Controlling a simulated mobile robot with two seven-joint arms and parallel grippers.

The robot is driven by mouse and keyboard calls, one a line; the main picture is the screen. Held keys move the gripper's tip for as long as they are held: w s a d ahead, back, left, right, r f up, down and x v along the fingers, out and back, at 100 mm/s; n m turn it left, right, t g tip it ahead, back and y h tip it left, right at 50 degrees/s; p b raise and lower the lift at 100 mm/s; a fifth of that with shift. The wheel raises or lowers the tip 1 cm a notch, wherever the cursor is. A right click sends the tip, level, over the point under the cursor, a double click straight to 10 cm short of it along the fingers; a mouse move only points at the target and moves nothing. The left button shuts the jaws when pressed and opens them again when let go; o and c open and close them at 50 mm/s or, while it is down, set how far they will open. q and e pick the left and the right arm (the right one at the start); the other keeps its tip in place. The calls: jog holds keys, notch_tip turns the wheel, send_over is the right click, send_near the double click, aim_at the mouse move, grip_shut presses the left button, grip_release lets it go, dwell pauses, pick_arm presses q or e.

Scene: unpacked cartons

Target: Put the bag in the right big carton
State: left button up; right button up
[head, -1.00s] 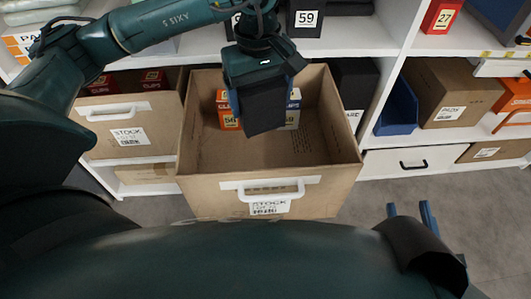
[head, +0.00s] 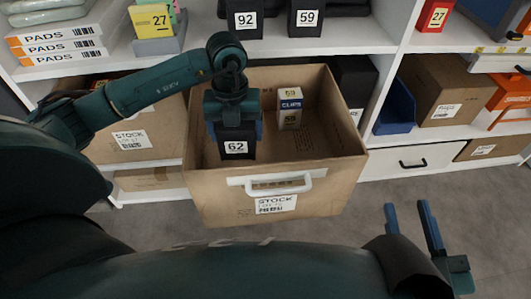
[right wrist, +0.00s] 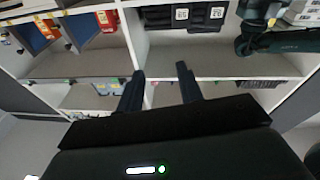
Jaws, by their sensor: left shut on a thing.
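A black bag (head: 237,149) with a white label 62 hangs upright from my left gripper (head: 235,126) in the head view. The gripper is shut on it, with a finger on each side. The bag is inside the opening of the big open carton (head: 216,203), near its left wall. I cannot tell whether its bottom touches the carton floor. The carton has a white handle and a STOCK label on its front. My right gripper (head: 413,217) is open and empty, at the lower right; its two parted fingers also show in the right wrist view (right wrist: 160,85).
Another STOCK carton (head: 165,125) sits on the shelf to the left. Black bags 92 (head: 241,22) and 59 (head: 305,18) stand on the shelf above. A blue bin (head: 396,108) is at right.

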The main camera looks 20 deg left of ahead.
aim_at(238, 159)
pick_arm(q)
jog(key=shift+a+f+n, duration=0.1)
jog(key=shift+f+n, duration=0.2)
notch_tip(238, 159, down, 6)
jog(key=shift+r+b, duration=0.25)
jog(key=shift+b, duration=0.9)
notch_tip(238, 159, down, 4)
jog(key=shift+r+b, duration=0.1)
jog(key=shift+b, duration=0.75)
jog(key=shift+f, duration=0.35)
jog(key=shift+r, duration=0.1)
jog(key=o, duration=1.1)
jog(key=shift+c, duration=0.2)
pick_arm(e)
jog(key=shift+w+a+r+t+y, duration=0.1)
jog(key=shift+a+r+t+y, duration=0.25)
jog(key=shift+y, duration=0.25)
